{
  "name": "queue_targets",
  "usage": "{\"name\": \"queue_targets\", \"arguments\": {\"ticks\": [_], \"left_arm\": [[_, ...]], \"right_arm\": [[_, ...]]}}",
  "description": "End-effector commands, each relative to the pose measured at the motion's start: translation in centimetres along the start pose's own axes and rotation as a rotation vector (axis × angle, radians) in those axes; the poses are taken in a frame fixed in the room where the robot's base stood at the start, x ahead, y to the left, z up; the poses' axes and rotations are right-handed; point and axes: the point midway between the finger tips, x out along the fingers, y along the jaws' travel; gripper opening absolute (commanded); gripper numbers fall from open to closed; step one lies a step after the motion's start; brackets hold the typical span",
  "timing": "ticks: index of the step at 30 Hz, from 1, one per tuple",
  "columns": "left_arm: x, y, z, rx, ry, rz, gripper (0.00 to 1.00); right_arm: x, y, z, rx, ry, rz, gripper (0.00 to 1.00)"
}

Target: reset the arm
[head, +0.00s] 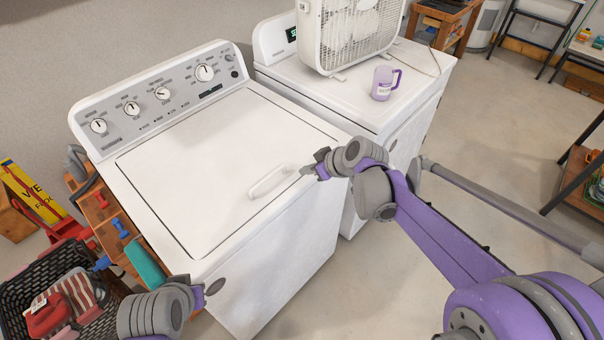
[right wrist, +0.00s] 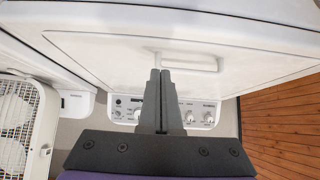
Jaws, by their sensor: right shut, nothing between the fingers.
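My right gripper (head: 314,168) is shut and empty, near the right side of the white washer (head: 190,170) top. In the right wrist view its two fingers (right wrist: 161,75) are pressed together, with the lid's white handle (right wrist: 190,63) just past the tips. In the head view the handle (head: 270,183) is to the left of the gripper, and the lid lies flat and closed. I cannot tell if the fingertips touch the lid. My left gripper (head: 212,288) is low, in front of the washer; its fingers are too hidden to read.
A second white machine (head: 400,60) stands behind right, with a box fan (head: 350,35) and a purple mug (head: 384,84) on top. A black basket (head: 20,310) with a red item is at lower left.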

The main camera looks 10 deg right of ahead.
Motion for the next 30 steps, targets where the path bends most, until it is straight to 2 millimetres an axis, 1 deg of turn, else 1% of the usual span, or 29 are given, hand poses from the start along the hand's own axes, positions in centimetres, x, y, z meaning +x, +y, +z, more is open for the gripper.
{"name": "queue_targets", "arguments": {"ticks": [1,3,6,9,12,17,20,23,26,27,29,30], "left_arm": [[0.0,0.0,0.0,0.0,0.0,0.0,0.0],[-0.1,0.0,-0.1,0.0,0.001,0.0,0.0],[-0.1,0.0,-0.2,0.0,0.002,0.0,0.0],[-0.2,0.0,-0.2,0.0,0.002,0.0,0.0],[-0.2,0.0,-0.3,0.0,0.003,0.0,0.0],[-0.2,0.0,-0.3,0.0,0.003,0.0,0.0],[-0.2,0.0,-0.3,0.0,0.003,0.0,0.0],[-0.2,0.0,-0.3,0.0,0.003,0.0,0.0],[-0.2,0.0,-0.3,0.0,0.003,0.0,0.0],[-0.2,0.0,-0.3,0.0,0.003,0.0,0.0],[-0.2,0.0,-0.3,0.0,0.003,0.0,0.0],[-0.2,0.0,-0.3,0.0,0.003,0.0,0.0]], "right_arm": [[-1.2,0.0,0.1,0.002,0.0,0.0,0.0],[-2.6,0.0,0.1,0.003,0.0,0.001,0.0],[-4.1,0.1,0.1,0.002,0.001,0.002,0.0],[-5.1,0.1,0.1,0.002,0.001,0.0,0.0],[-5.6,0.1,0.1,0.001,0.002,-0.001,0.0],[-5.7,0.0,0.1,0.001,0.002,-0.001,0.0],[-6.1,-0.5,0.6,0.016,-0.011,0.005,0.0],[-7.2,-2.0,2.3,0.067,-0.05,0.025,0.0],[-9.1,-4.2,5.3,0.154,-0.111,0.07,0.0],[-9.8,-5.2,6.8,0.194,-0.137,0.096,0.0],[-11.0,-6.4,9.2,0.256,-0.171,0.138,0.0],[-11.6,-7.2,10.8,0.294,-0.191,0.169,0.0]]}}
